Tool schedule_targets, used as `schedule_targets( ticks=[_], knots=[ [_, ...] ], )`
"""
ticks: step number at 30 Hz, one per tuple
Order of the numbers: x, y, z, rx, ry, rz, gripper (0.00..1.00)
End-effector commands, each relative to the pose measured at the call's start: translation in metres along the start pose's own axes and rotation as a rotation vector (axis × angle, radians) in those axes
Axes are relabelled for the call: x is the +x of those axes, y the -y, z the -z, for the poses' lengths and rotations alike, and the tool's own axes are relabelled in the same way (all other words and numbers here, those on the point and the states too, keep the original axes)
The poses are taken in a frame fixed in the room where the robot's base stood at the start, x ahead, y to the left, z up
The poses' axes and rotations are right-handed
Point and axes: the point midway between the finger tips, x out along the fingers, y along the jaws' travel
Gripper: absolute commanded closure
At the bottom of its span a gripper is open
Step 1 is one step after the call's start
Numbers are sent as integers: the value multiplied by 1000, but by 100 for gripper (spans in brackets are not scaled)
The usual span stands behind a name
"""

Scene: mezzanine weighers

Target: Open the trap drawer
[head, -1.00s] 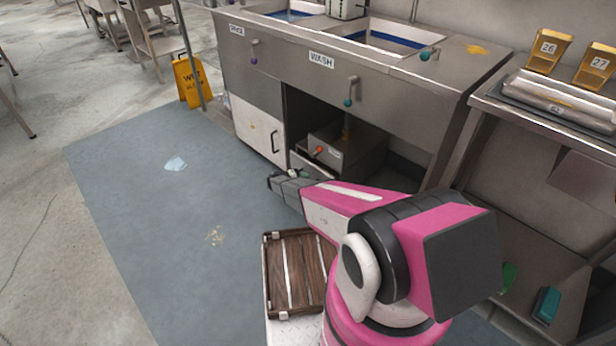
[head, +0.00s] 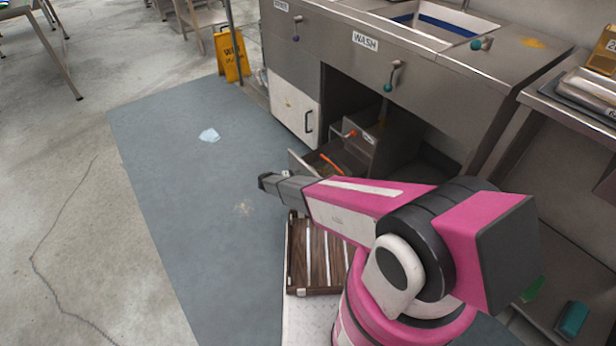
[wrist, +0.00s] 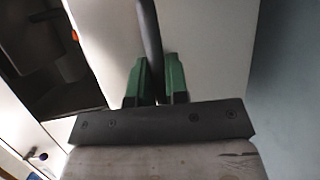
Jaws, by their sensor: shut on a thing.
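The trap drawer (head: 299,163) is low under the sink counter, right of the white cupboard door, in the head view. It stands partly pulled out, and its open top shows an orange item (head: 329,159) inside. In the wrist view the pale drawer front (wrist: 205,50) fills the middle, with a dark bar handle (wrist: 150,35) across it. My gripper (wrist: 154,82) has its green fingers on both sides of that handle, shut on it. In the head view my wrist hides the handle and fingertips.
A white cupboard door (head: 296,112) with a dark handle is left of the drawer. A grey box with an orange-red knob (head: 352,133) is behind it. A slatted wooden crate (head: 320,257) stands close by my arm. The blue-grey floor mat (head: 190,180) is mostly clear; a yellow wet-floor sign (head: 232,55) stands beyond.

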Motion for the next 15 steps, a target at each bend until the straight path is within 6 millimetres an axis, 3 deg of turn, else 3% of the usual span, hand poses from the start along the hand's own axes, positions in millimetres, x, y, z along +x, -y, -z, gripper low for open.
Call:
schedule_targets(
  ticks=[6, 15],
  knots=[
    [-14, 4, -5, 0, -1, 1, 100],
    [-17, 4, -6, 0, -1, 1, 100]
  ],
)
